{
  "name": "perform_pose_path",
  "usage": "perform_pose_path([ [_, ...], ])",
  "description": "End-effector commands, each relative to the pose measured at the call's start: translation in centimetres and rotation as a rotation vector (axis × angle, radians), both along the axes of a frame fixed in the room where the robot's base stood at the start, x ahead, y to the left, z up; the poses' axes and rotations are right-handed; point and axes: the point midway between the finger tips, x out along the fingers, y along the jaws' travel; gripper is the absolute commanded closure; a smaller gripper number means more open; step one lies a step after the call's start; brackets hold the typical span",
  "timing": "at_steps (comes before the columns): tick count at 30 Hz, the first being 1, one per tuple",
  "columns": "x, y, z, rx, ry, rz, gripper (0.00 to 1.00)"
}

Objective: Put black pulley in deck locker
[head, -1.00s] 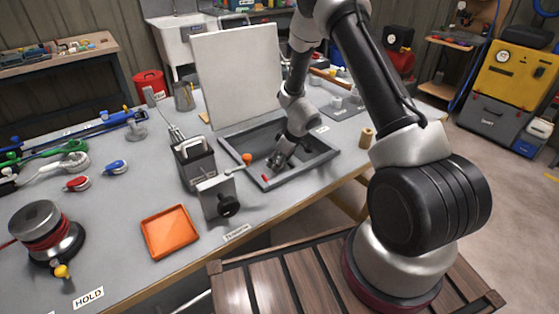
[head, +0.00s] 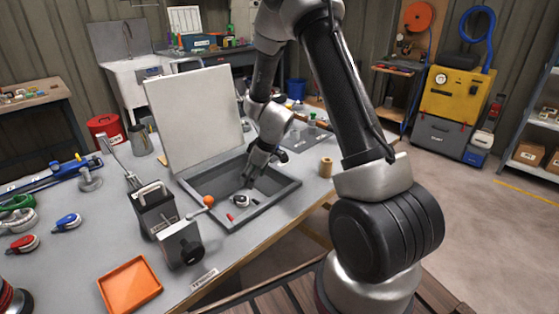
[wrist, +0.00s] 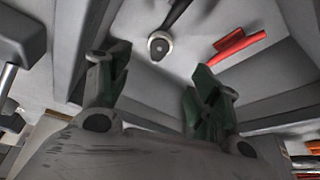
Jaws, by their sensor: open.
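The deck locker (head: 285,196) is a grey sunken box in the bench top with its pale lid (head: 195,115) standing open behind it. The black pulley (head: 240,200), black with a silvery ring, lies on the locker floor near the front left, beside a small red item (head: 229,216). In the wrist view the pulley (wrist: 160,45) lies beyond my fingertips, with the red item (wrist: 237,47) to its right. My gripper (wrist: 158,85) is open, with nothing between its fingers. In the head view my gripper (head: 264,170) points down over the locker, apart from the pulley.
A grey caddy (head: 156,210) and a box with an orange-knobbed lever (head: 182,243) stand left of the locker. An orange tray (head: 130,286) lies at the front. Red (head: 24,243) and blue (head: 66,222) pulleys lie at left. A tan spool (head: 326,167) stands right of the locker.

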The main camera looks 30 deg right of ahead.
Motion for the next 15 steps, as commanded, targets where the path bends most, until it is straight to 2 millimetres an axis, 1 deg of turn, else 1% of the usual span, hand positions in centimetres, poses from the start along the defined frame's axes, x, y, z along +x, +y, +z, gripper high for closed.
perform_pose_path([
  [2,-0.1,0.0,0.7,0.004,-0.003,-0.003,0.37],
  [5,-0.5,0.1,3.2,0.021,-0.008,-0.018,0.37],
  [8,-1.8,0.2,7.6,0.049,-0.012,-0.048,0.37],
  [9,-2.6,0.2,9.6,0.061,-0.009,-0.063,0.37],
  [10,-3.3,0.2,11.1,0.07,-0.008,-0.077,0.37],
  [12,-5.2,0.0,14.4,0.084,0.001,-0.108,0.37],
  [14,-7.1,-0.2,16.9,0.092,0.009,-0.137,0.37],
  [15,-8.3,-0.4,18.5,0.095,0.015,-0.159,0.37],
])
